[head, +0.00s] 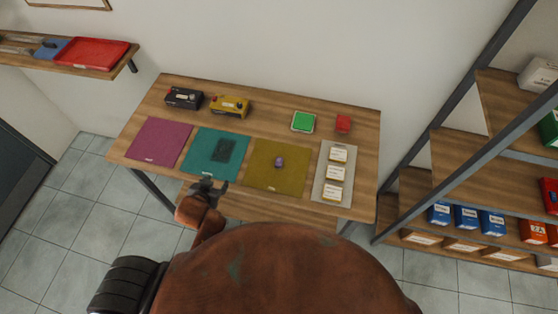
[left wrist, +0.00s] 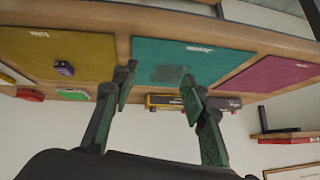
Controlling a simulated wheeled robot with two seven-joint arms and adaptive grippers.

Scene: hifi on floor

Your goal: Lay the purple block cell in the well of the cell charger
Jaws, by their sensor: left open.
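The purple block cell (head: 279,162) sits on the olive-yellow mat (head: 262,180), and it also shows in the left wrist view (left wrist: 64,68). A dark, flat-looking rectangle (head: 226,150) lies on the teal mat (head: 203,165); I cannot tell whether it is the cell charger. A black box (head: 184,97) and a yellow box (head: 230,105) stand behind the mats, and their tops are too small to read for a well. My left gripper (head: 213,185) is open and empty at the table's front edge by the teal mat, left of the purple cell. My right gripper is out of view.
A magenta mat (head: 158,141) lies at the left. A green-topped item (head: 303,121) and a red item (head: 343,123) stand at the back right. A pale tray (head: 321,189) with labelled cards lies at the right. A shelf rack (head: 440,150) rises beyond the table.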

